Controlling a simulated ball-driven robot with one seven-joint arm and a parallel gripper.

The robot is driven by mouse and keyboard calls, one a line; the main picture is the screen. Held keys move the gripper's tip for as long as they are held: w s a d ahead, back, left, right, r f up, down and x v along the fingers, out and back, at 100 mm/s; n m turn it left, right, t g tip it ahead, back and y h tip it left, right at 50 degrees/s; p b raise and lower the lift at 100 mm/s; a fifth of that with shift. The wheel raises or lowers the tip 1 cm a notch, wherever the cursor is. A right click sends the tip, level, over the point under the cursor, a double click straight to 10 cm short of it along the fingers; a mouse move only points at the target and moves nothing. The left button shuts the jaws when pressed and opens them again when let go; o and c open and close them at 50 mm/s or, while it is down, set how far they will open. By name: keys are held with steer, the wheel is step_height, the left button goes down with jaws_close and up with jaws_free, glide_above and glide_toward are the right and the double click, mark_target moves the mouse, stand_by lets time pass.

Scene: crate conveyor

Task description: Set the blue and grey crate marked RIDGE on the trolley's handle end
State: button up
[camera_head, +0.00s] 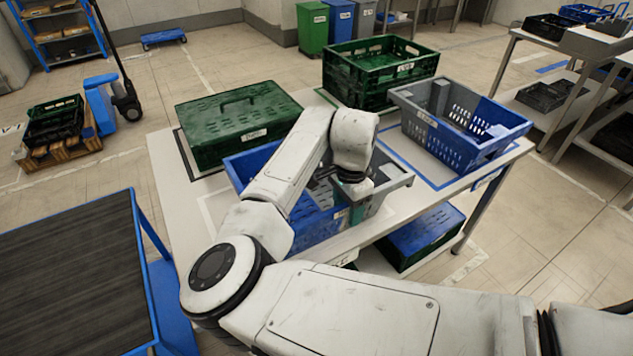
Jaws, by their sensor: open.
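Two blue and grey crates stand on the white table. The nearer crate (320,229) is at the front middle, partly hidden behind my arm; the small label on its near wall is too small to read. The other crate (470,146) is at the right, open and apparently empty, with a label I cannot read for certain. My gripper (347,192) is open at the nearer crate's near rim; my arm partly hides the fingers, and I cannot tell if they touch it. The trolley (70,275), with a dark ribbed top and blue frame, is at the lower left; its handle is not clear.
A lidded green crate (238,128) stands left on the table (178,215), and an open dark green crate (382,68) behind. The trolley's visible top is bare.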

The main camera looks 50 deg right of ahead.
steer(key=shift+c, duration=0.3)
jaws_close()
steer(key=shift+r, duration=0.1)
